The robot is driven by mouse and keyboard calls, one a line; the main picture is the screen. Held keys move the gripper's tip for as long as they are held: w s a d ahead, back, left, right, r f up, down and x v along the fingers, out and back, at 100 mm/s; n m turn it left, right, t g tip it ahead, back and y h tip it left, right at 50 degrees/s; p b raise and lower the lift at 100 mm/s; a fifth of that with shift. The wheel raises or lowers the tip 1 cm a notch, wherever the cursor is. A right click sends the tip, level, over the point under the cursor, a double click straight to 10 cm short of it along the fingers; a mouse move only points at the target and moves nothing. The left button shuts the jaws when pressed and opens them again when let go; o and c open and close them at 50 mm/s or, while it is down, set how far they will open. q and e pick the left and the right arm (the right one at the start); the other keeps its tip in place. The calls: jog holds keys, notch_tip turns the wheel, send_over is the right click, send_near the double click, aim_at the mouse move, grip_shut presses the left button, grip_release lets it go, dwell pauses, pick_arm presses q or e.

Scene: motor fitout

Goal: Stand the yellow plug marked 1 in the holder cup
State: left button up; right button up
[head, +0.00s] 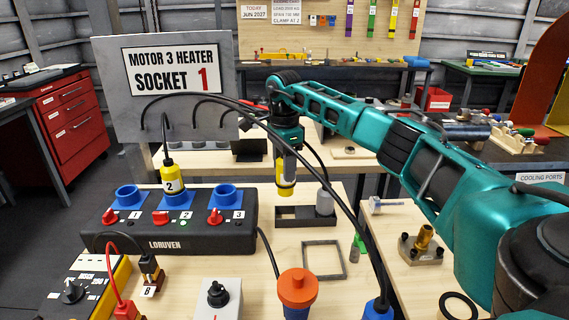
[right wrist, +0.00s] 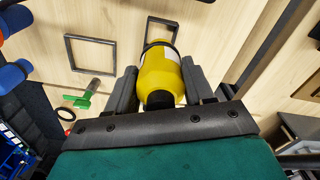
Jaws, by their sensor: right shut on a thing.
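My left gripper is not in view.
The black socket box (head: 205,240) has blue sockets 1 (head: 130,197) and 3 (head: 228,194) empty; a yellow plug marked 2 (head: 170,180) stands in the middle one. A square frame (head: 324,260) and an orange-capped blue part (head: 297,287) are nearer. Cables arch across the bench.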

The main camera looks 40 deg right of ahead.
aim_at(284, 196)
jog(key=shift+f+b, duration=0.95)
jog(key=shift+f, duration=1.65)
jog(key=shift+p, duration=0.85)
jog(key=shift+f, duration=0.25)
jog(key=shift+f+b, duration=1.1)
jog(key=shift+f, duration=0.7)
jog(key=o, duration=1.2)
notch_tip(284, 196, up, 13)
